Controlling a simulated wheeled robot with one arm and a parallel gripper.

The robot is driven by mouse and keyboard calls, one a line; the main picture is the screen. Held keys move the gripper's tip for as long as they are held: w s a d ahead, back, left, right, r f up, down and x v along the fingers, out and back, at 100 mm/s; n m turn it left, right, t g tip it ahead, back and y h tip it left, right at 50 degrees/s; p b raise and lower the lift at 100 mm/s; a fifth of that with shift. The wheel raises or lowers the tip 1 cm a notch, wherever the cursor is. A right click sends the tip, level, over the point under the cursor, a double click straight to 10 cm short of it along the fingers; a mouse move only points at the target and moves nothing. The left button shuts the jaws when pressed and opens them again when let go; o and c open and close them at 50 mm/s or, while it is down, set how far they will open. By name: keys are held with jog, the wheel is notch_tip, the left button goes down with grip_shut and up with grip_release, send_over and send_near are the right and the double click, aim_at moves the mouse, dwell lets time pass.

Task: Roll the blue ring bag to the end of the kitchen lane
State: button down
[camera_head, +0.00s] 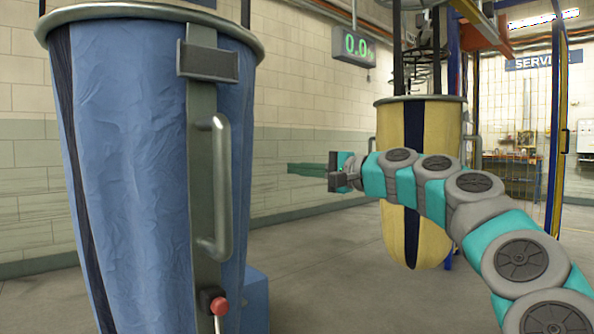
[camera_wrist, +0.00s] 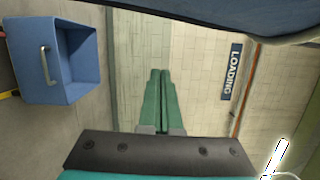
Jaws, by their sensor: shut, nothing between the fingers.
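The blue ring bag (camera_head: 130,170) hangs large at the left of the head view, with a grey metal ring (camera_head: 150,14) around its open top. A grey-green strap with a vertical metal handle (camera_head: 220,188) runs down its side, with a red knob (camera_head: 218,306) below. Its bottom is out of frame. My gripper (camera_head: 290,169) is to the right of the bag, around handle height, apart from the handle and empty. Its green fingers lie together in the wrist view (camera_wrist: 160,72). A dark blue surface (camera_wrist: 250,18) crosses that view's top; it appears to be the bag.
A yellow bag with a dark stripe (camera_head: 440,130) hangs behind my arm. A blue bin (camera_wrist: 58,60) stands on the floor. A tiled wall with a LOADING sign (camera_wrist: 232,72) is beyond my fingers. A green readout (camera_head: 355,47) hangs above. Open floor lies between the bags.

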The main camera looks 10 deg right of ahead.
aim_at(260, 168)
jog(key=shift+w+a, duration=0.35)
jog(key=shift+a, duration=1.05)
jog(key=shift+w+a, duration=0.35)
jog(key=shift+a, duration=1)
jog(key=shift+w+a, duration=0.35)
jog(key=shift+a, duration=1.05)
jog(key=shift+s+a+r, duration=0.1)
jog(key=shift+s+a, duration=0.25)
jog(key=shift+a, duration=0.1)
